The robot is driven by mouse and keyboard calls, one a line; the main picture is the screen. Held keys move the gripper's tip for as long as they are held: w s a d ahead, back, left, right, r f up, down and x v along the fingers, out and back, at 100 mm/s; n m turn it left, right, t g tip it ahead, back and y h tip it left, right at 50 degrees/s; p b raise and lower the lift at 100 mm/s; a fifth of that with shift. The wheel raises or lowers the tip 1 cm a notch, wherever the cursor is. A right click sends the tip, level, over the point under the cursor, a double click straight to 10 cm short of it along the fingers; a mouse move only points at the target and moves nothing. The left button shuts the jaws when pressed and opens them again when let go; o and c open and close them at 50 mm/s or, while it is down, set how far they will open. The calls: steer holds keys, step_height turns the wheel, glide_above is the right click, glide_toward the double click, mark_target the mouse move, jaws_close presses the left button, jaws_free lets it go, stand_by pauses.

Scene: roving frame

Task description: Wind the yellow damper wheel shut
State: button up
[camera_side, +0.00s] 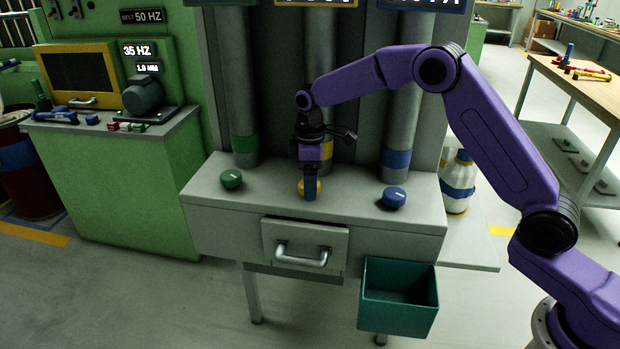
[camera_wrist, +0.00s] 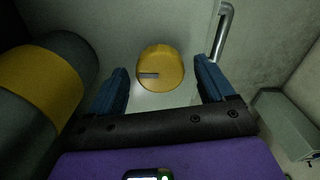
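The yellow damper wheel (camera_wrist: 165,65) is a round knob with a grey pointer mark, seen from above in the wrist view. In the side view the yellow wheel (camera_side: 318,186) stands on the grey bench top, partly hidden by my gripper. My gripper (camera_side: 310,193) points down at it. In the wrist view my gripper (camera_wrist: 160,78) is open, its two blue fingers apart to the left and right of the wheel. Gaps show between the fingers and the wheel, and I cannot tell the height gap.
A green wheel (camera_side: 231,179) and a blue wheel (camera_side: 394,197) flank it on the bench top. Vertical pipes with green, yellow and blue bands rise behind; the yellow-banded pipe (camera_wrist: 62,80) is close in the wrist view. A drawer handle (camera_side: 302,256) and teal bin (camera_side: 398,310) are in front.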

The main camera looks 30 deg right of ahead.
steer(key=shift+r, duration=0.1)
step_height(320, 180, up, 17)
steer(key=shift+r, duration=0.15)
stand_by(0.4)
stand_by(0.5)
steer(key=s+a+f, duration=0.1)
steer(key=s, duration=0.9)
steer(key=s+a+f, duration=0.1)
steer(key=s+a, duration=0.1)
steer(key=s, duration=0.8)
steer(key=s+d+f, duration=0.3)
steer(key=s, duration=0.4)
steer(key=s+d+f, duration=0.2)
steer(key=s+d, duration=0.2)
steer(key=s, duration=0.3)
steer(key=s+d+f+n, duration=0.1)
steer(key=s+d+f, duration=0.2)
steer(key=s, duration=0.4)
steer(key=shift+s+d+f, duration=0.3)
steer(key=shift+d, duration=0.25)
